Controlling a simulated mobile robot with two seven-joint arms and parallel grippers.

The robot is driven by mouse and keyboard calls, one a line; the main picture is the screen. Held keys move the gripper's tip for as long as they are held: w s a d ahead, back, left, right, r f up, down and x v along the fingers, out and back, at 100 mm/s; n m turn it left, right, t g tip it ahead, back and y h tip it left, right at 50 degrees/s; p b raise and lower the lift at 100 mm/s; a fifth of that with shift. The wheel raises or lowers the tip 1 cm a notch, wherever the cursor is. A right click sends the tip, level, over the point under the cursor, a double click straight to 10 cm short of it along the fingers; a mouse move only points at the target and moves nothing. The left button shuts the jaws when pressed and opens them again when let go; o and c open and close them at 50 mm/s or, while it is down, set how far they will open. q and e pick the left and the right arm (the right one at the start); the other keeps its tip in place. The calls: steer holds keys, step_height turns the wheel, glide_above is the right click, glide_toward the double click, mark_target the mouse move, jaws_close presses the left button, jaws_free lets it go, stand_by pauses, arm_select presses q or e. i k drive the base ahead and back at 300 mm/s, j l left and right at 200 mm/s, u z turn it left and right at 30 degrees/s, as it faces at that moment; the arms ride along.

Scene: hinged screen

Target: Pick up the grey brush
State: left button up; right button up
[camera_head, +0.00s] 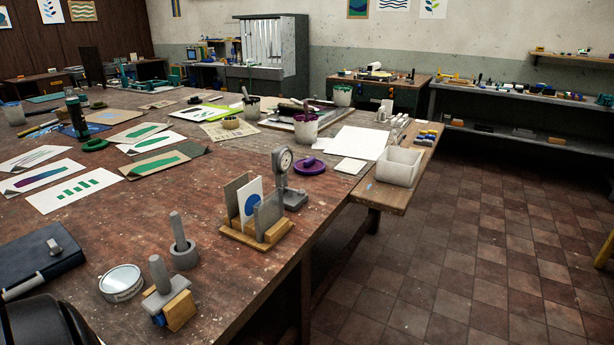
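I cannot tell for certain which thing is the grey brush. One candidate is a grey upright handle in a round grey base (182,245), near the front of the brown table (110,225). Another is a tilted grey handle with a grey head (160,284), resting against a wooden block with a blue end at the table's front edge. Bristles are not clear on either.
A round tin (121,283) and a dark blue book (38,255) lie nearby. A wooden holder with cards (256,225) and a grey dial gauge (288,180) stand to the right. Printed papers cover the left side. Tiled floor (460,250) is clear right of the table.

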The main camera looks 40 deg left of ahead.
mark_target(175, 223)
steer(key=i+l+u, duration=0.1)
steer(key=i+u, duration=0.25)
steer(key=i+l+u, duration=0.2)
steer(key=u, duration=0.15)
steer(key=i+l+u, duration=0.45)
steer(key=u, duration=0.35)
steer(key=l+u, duration=0.15)
steer(key=u, duration=0.25)
steer(key=i+l+u, duration=0.1)
steer(key=u, duration=0.35)
steer(key=l+u, duration=0.2)
steer(key=u, duration=0.2)
